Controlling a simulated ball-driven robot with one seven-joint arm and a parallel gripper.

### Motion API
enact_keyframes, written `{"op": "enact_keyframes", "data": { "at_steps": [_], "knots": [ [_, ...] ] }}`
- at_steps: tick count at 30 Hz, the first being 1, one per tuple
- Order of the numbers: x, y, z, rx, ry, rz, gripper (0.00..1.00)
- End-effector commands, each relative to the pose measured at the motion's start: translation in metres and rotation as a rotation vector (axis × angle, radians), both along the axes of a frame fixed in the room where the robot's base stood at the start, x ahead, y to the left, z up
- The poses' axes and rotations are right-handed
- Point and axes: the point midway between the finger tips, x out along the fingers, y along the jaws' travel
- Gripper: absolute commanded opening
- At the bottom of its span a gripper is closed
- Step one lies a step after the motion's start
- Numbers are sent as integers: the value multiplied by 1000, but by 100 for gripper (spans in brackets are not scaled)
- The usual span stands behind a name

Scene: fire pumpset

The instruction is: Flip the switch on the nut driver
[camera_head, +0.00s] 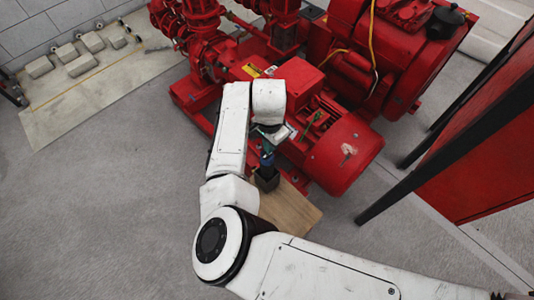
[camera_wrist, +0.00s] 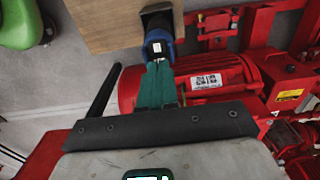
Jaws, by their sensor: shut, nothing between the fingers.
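The nut driver, blue and black, shows in the wrist view (camera_wrist: 157,42) directly beyond my fingertips, at the edge of a wooden surface. In the head view its dark end (camera_head: 267,179) shows below my wrist, above the wooden surface (camera_head: 290,211). My gripper (camera_wrist: 158,64) has teal fingers pressed together, with nothing between them. The tips overlap the near blue end of the nut driver in the picture; whether they touch it I cannot tell. I cannot make out the switch clearly.
A red motor (camera_head: 342,152) and pump set stand right beside my wrist; the motor also shows in the wrist view (camera_wrist: 205,82). A red panel with dark posts (camera_head: 440,150) stands at right. A green object (camera_wrist: 18,24) lies upper left in the wrist view.

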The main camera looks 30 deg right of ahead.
Motion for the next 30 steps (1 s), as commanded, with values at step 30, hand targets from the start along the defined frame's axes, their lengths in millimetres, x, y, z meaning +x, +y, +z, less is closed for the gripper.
{"op": "enact_keyframes", "data": {
  "at_steps": [30],
  "knots": [
    [0, 0, -15, 0, 0, -1, 0]
  ]
}}
